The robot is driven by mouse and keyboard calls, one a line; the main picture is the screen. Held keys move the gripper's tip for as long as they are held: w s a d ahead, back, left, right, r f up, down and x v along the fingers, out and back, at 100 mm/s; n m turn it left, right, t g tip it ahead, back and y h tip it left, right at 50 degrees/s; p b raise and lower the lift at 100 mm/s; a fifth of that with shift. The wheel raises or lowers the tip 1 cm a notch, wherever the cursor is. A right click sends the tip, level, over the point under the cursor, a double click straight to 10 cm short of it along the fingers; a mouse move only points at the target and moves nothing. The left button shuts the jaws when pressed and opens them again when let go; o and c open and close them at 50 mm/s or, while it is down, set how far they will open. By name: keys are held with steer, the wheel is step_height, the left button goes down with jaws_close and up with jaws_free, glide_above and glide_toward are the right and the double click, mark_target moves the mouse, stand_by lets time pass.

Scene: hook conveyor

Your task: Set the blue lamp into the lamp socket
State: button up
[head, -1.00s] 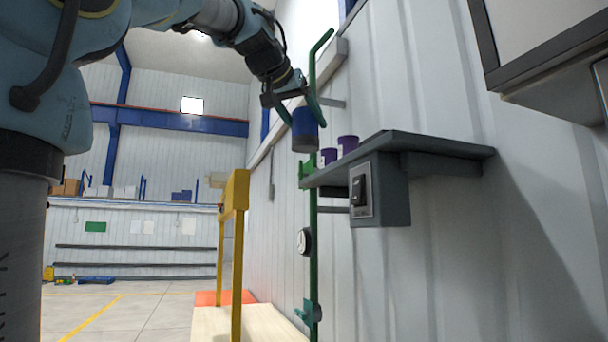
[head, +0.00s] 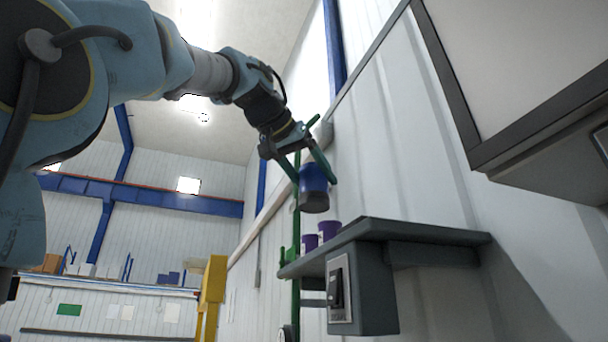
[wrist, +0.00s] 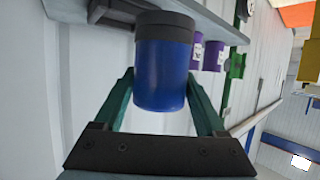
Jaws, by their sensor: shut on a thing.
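The blue lamp (head: 314,181) is a blue cylinder with a dark grey base, held nearly upright with the base down. My gripper (head: 315,178) is shut on its blue body, one green finger on each side. The lamp hangs in the air above the grey wall shelf (head: 420,232), clear of it. In the wrist view the lamp (wrist: 163,72) sits between the fingers, with its dark end toward the shelf (wrist: 205,17). I cannot make out the lamp socket in either view; the shelf's top is seen nearly edge-on.
Two purple cylinders (head: 328,230) stand at the shelf's left end, below the lamp. A grey switch box (head: 340,290) hangs under the shelf. A green upright pole (head: 296,240) is beside the shelf end. A large framed cabinet (head: 530,80) overhangs at upper right.

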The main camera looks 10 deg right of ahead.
steer(key=shift+w+d+f, duration=0.35)
steer(key=shift+d+f, duration=0.2)
steer(key=shift+d, duration=1.45)
steer(key=shift+w+d+f, duration=0.4)
steer(key=shift+d+f, duration=0.2)
steer(key=shift+d, duration=1.35)
steer(key=shift+w+d+f, duration=0.35)
steer(key=shift+d+f, duration=0.2)
steer(key=shift+d, duration=1.45)
steer(key=shift+f+b, duration=0.5)
steer(key=o, duration=1.4)
steer(key=shift+r, duration=0.1)
